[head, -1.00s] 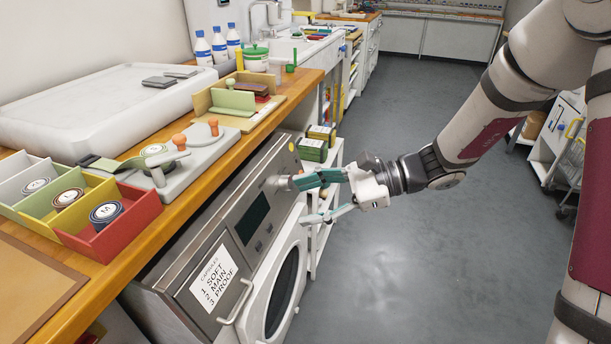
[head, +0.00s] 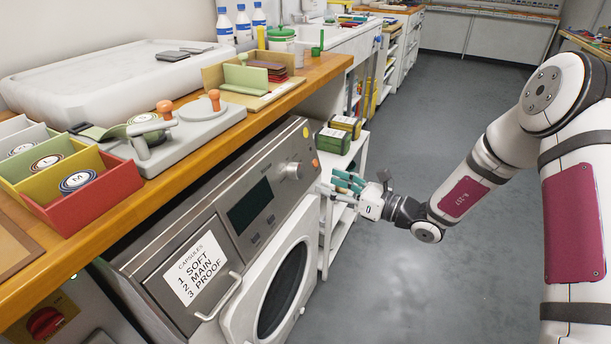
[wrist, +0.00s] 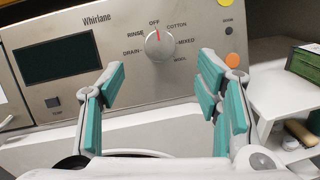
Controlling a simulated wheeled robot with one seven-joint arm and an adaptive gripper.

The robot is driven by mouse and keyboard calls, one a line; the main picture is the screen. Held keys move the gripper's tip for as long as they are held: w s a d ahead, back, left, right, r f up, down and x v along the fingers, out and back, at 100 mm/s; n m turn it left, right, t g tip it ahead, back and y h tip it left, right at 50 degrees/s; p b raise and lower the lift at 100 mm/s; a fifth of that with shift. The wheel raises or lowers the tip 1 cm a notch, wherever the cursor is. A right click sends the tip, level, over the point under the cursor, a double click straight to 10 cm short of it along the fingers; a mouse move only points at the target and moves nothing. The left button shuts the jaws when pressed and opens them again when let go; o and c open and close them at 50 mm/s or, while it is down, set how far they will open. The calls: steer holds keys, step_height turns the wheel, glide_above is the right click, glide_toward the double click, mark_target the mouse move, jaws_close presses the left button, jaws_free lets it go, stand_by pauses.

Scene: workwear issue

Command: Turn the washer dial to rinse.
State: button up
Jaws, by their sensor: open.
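The washer (head: 215,245) stands under the wooden counter, with a brushed metal front panel. Its round silver dial (head: 293,171) sits near the panel's right end and also shows in the wrist view (wrist: 159,46). The dial's red pointer is at OFF, at the top. The RINSE label (wrist: 136,34) is to the upper left of the dial, between OFF and DRAIN. My gripper (head: 335,186) is open and empty, in front of the panel and apart from the dial. In the wrist view its teal-padded fingers (wrist: 162,78) are spread below and either side of the dial.
The washer's round door (head: 285,285) and a bar handle (head: 218,298) lie below the panel. A white shelf unit (head: 345,190) with green and yellow boxes (head: 333,141) stands just beyond the washer. The counter (head: 200,135) overhangs above. The floor at right is clear.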

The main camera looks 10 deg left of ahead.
mark_target(301, 171)
steer(key=b+x, duration=0.1)
steer(key=x, duration=0.7)
steer(key=shift+w+a, duration=0.1)
steer(key=shift+a, duration=0.1)
steer(key=c, duration=1.2)
